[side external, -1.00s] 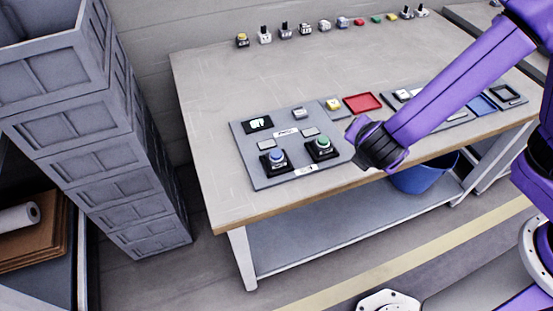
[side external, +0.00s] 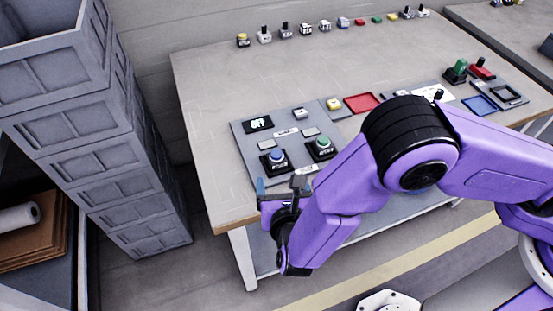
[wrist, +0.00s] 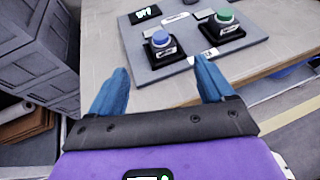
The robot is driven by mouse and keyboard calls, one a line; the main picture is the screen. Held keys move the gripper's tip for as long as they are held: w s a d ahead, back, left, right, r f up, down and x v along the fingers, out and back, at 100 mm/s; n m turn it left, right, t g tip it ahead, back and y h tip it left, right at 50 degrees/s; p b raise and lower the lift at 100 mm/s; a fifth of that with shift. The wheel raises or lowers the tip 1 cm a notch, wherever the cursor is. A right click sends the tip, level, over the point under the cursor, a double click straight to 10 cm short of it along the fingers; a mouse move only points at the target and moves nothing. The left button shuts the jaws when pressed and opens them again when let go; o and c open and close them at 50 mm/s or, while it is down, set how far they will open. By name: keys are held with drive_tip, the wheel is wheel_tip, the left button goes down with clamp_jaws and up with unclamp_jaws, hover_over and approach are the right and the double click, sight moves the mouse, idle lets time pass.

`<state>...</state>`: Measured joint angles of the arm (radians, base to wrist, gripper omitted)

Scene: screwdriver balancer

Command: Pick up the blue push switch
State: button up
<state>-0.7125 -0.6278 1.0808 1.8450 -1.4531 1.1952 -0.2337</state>
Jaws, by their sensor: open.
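The blue push switch (side external: 277,156) sits in a black base at the front left of a grey panel (side external: 250,178) on the table. It also shows in the wrist view (wrist: 160,38), beyond and between my fingers. My gripper (side external: 279,188) is open and empty. It is just in front of the panel, near the table's front edge and short of the switch. In the wrist view its two blue fingers (wrist: 160,88) are spread wide apart, not touching the switch.
A green push switch (side external: 322,144) stands right of the blue one. A small display (side external: 258,124) reading OFF is behind it. A red tray (side external: 361,103) lies farther right. Several small parts line the table's back edge. Stacked grey crates (side external: 90,130) stand left of the table.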

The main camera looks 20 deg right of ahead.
sight(276, 155)
drive_tip(key=x, duration=0.8)
drive_tip(key=shift+s, duration=0.1)
drive_tip(key=shift+r+x, duration=0.2)
drive_tip(key=shift+x, duration=2.5)
drive_tip(key=c, duration=1.1)
